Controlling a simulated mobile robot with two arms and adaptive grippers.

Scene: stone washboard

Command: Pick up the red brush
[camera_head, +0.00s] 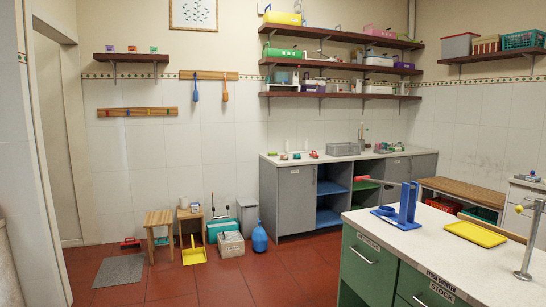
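No gripper of mine is in view. Several red things could be the red brush, and they are too small to tell for certain. A red, brush-like thing with a dark part (129,242) lies on the floor by the doorway at the left. An orange-red long-handled tool (225,90) hangs from the wooden wall rack, to the right of a blue one (196,90). A small red item (314,154) sits on the back counter. A red bar-like thing (356,177) shows in front of the open shelves.
A green counter (495,262) with a blue stand (400,212) and yellow tray (475,234) fills the front right. A wooden stool (158,219), yellow dustpan (194,252), box (231,245) and blue bag (260,238) stand along the back wall.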

